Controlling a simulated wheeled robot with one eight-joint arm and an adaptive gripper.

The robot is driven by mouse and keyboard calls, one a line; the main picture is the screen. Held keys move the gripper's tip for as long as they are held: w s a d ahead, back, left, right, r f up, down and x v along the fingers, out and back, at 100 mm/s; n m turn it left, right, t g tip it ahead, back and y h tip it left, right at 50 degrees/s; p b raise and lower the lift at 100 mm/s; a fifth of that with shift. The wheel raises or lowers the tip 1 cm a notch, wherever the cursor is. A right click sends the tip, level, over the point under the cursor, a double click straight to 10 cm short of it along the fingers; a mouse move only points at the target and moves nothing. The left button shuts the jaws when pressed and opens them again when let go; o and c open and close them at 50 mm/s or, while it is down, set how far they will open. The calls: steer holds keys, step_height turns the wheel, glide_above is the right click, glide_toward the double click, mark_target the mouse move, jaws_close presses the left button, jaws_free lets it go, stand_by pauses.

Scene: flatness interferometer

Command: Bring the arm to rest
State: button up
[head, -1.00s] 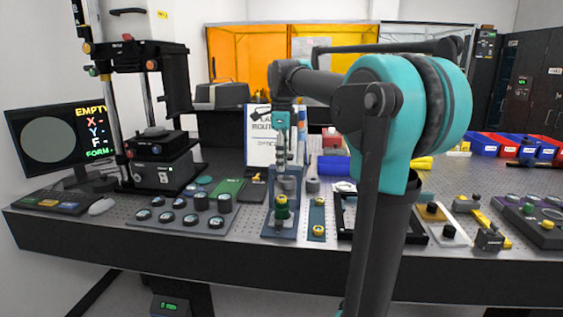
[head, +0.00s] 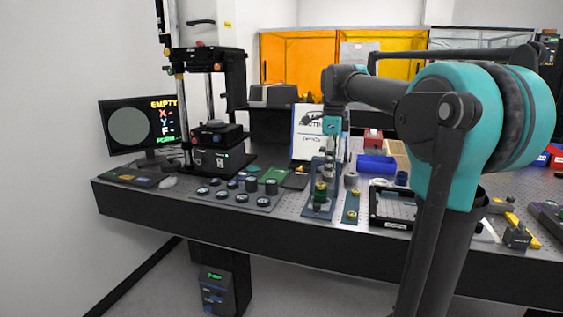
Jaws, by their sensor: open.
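My arm is the teal and dark grey one at the right of the head view, bent at a large teal elbow. Its forearm reaches left over the optical table (head: 150,208). My gripper (head: 328,172) hangs pointing down from the teal wrist, above a blue-grey plate (head: 318,209) that carries a green and brass knob piece (head: 321,192). The gripper is small and partly lost against the things behind it. It appears open, with nothing seen held in it. I cannot tell whether the fingers touch the knob piece.
An interferometer stand (head: 218,150) and a monitor (head: 136,125) reading EMPTY are at the left. A tray of round optics (head: 235,202) lies left of the gripper, a black frame (head: 393,222) right.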

steer(key=s+d+f+n+t, duration=0.2)
steer(key=s+f+n, duration=0.8)
steer(key=f, duration=0.6)
steer(key=s+d+f+n+t, duration=0.2)
steer(key=s+f+n, duration=0.9)
steer(key=s+f, duration=0.2)
step_height(320, 180, down, 3)
steer(key=shift+r+n, duration=0.15)
steer(key=shift+n, duration=0.15)
